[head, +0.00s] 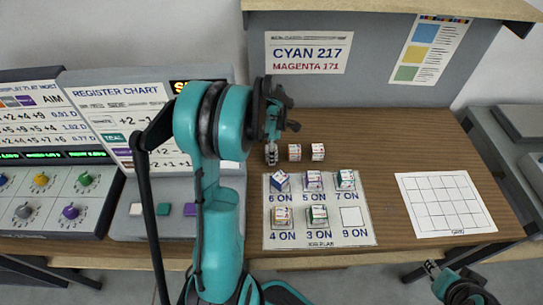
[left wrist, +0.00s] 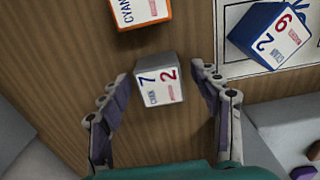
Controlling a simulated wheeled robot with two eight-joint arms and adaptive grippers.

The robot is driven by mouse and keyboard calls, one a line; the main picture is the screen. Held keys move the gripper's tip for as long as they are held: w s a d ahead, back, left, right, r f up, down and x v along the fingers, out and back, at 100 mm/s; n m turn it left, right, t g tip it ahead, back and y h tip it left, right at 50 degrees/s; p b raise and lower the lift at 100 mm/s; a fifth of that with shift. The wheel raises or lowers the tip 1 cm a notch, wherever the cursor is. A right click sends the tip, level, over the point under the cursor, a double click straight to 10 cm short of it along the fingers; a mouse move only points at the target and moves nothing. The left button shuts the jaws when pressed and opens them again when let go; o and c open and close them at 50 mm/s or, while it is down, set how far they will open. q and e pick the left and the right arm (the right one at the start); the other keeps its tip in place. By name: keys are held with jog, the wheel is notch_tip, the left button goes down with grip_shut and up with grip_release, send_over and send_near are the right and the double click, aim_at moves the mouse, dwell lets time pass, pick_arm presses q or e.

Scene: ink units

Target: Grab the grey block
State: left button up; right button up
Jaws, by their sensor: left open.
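The grey block (left wrist: 158,80) shows in the left wrist view, with a "7" and a "2" on its white label. It stands on the wooden table between the spread fingers of my left gripper (left wrist: 160,88), with gaps on both sides. In the head view my left gripper (head: 272,148) is over the left end of a short row of blocks and largely hides the block there. My right gripper (head: 432,268) is low at the right, off the table's front edge; its jaw state is unclear.
An orange block (left wrist: 142,12) lies close to the grey one. A blue block (left wrist: 268,32) sits on the white card (head: 328,240), which holds several blocks and an empty square. A white grid sheet (head: 446,205) lies at the right. The table between card and grid is clear.

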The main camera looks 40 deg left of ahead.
pick_arm(q)
jog(key=shift+f, duration=0.35)
jog(key=shift+r, duration=0.1)
jog(key=shift+c, duration=0.3)
jog(key=c, duration=1.2)
